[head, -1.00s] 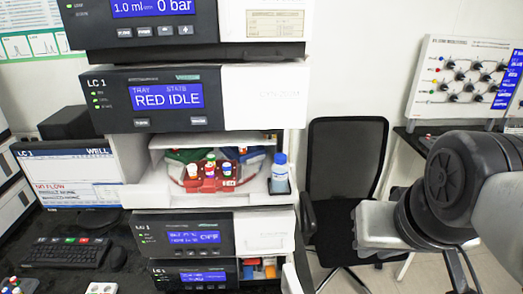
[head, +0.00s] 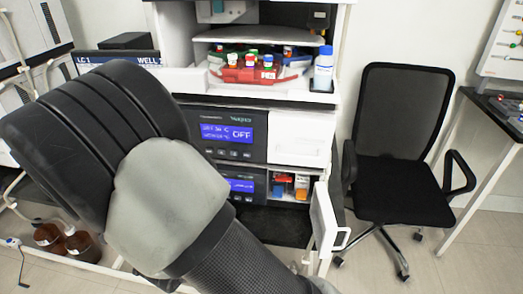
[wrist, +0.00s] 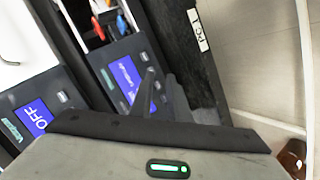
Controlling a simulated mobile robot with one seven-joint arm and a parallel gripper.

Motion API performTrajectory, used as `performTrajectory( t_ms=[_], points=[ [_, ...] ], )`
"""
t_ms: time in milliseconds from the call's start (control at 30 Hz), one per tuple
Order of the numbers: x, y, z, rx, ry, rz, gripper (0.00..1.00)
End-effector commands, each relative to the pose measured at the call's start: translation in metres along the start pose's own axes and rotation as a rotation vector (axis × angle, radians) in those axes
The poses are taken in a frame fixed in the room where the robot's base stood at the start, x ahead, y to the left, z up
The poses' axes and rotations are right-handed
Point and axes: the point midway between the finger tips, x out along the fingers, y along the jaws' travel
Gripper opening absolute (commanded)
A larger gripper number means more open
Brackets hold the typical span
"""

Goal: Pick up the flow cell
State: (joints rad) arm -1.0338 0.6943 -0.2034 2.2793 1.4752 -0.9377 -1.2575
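No part is plainly recognisable as the flow cell. Small orange, red and blue parts (head: 280,190) sit in the open compartment of the lowest module in the head view. Similar red and blue parts (wrist: 122,24) show at the top of the wrist view, too small and cut off to identify. My gripper (wrist: 161,78) shows in the wrist view as two dark fingers apart, with nothing visible between them. It is in front of the module's blue display, below the compartment in that picture. My gripper is not visible in the head view.
A white door (head: 327,216) stands open at the compartment's right. A red rack with vials (head: 254,75) and a blue-capped bottle (head: 324,70) are above. A black chair (head: 400,150) stands right. Brown bottles (head: 82,246) are at lower left. Floor is free between stack and chair.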

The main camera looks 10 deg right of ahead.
Motion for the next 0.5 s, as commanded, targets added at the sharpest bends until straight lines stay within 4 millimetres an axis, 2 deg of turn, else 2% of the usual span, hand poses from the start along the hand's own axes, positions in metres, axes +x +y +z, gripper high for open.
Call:
performTrajectory(
  t_ms=[33,100,200,367,500],
  points=[
    [0.004,-0.015,0.024,-0.109,-0.012,0.107,0.16],
    [0.000,-0.014,0.044,-0.227,-0.030,0.245,0.16],
    [-0.009,-0.008,0.062,-0.350,-0.052,0.396,0.16],
    [-0.016,0.001,0.073,-0.435,-0.072,0.509,0.16],
    [0.001,0.013,0.073,-0.441,-0.077,0.522,0.16]
  ],
)
